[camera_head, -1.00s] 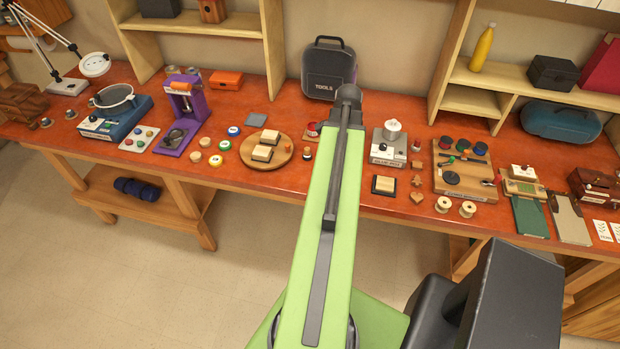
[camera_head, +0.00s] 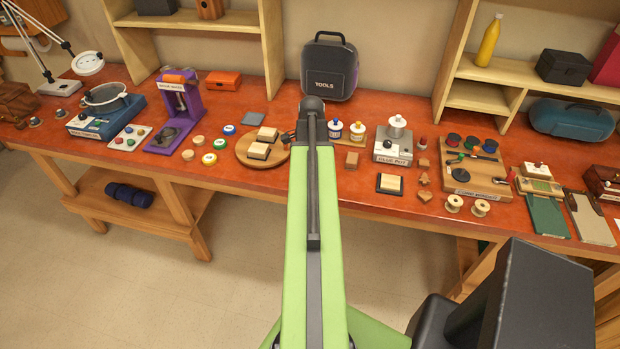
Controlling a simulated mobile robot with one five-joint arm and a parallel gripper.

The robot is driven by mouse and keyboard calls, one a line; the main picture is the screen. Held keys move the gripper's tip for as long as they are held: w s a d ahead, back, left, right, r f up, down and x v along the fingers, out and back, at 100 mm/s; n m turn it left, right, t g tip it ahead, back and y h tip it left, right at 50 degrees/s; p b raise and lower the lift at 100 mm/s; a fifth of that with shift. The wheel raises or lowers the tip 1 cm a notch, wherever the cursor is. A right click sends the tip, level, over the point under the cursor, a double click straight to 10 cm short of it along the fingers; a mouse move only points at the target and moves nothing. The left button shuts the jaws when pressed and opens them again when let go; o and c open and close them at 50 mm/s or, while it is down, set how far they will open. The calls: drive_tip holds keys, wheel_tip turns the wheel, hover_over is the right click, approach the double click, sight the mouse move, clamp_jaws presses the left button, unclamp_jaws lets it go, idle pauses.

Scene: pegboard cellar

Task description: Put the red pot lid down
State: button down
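I cannot make out a red pot lid for sure. A small red-topped piece (camera_head: 422,143) stands just right of the grey glue pot unit (camera_head: 390,157), which has a pale pot on top. My green arm reaches over the orange bench, and its dark far end is left of the glue pot. A small dark part, perhaps of my gripper (camera_head: 289,137), shows left of the arm end. The fingers are hidden behind the arm, so I cannot see whether they hold anything.
Two small jars (camera_head: 357,131) and a wooden block (camera_head: 352,160) stand right of my arm. A round wooden board (camera_head: 246,158) is on its left. The tools case (camera_head: 329,70) stands behind. A board with dark red and green pieces (camera_head: 474,184) lies farther right.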

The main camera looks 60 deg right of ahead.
drive_tip(key=shift+r, duration=0.15)
drive_tip(key=shift+f, duration=0.2)
drive_tip(key=c, duration=1.4)
unclamp_jaws()
drive_tip(key=shift+o, duration=0.2)
drive_tip(key=shift+r, duration=0.15)
wheel_tip(320, 180, up, 12)
drive_tip(key=p, duration=1.2)
